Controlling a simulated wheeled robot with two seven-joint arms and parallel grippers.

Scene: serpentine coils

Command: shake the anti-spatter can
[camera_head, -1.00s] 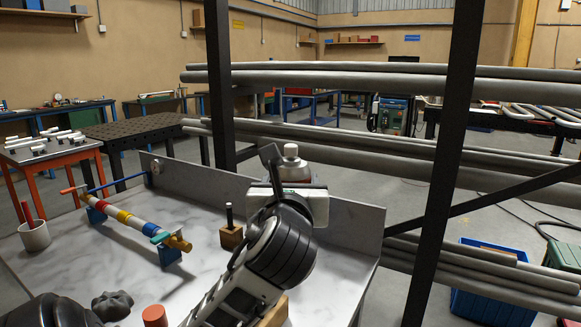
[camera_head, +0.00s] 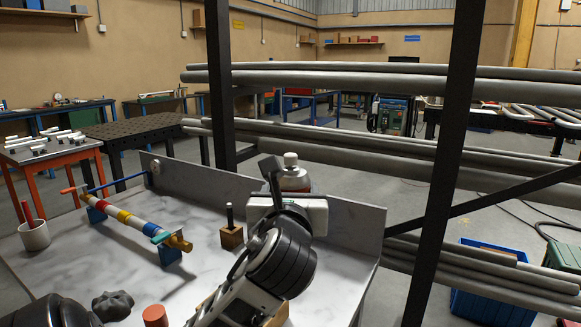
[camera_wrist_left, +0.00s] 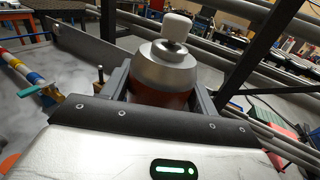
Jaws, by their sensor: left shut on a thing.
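The anti-spatter can (camera_head: 295,181) has a white cap, a silver shoulder and a reddish body. It stands roughly upright between the fingers of my left gripper (camera_head: 286,188), which is shut on it above the far right part of the grey worktop (camera_head: 205,285). The wrist and hand hide its lower part in the head view. In the left wrist view the can (camera_wrist_left: 165,74) sits between the two dark fingers (camera_wrist_left: 162,92), cap up. I cannot see its base. My right gripper is not in view.
A wooden block with a dark pin (camera_head: 231,236) stands left of the gripper. A striped pipe on blue supports (camera_head: 133,224), a white cup (camera_head: 34,236), a dark lump (camera_head: 113,305) and a red cylinder (camera_head: 155,316) are on the worktop. A pipe rack with a dark post (camera_head: 446,160) rises behind.

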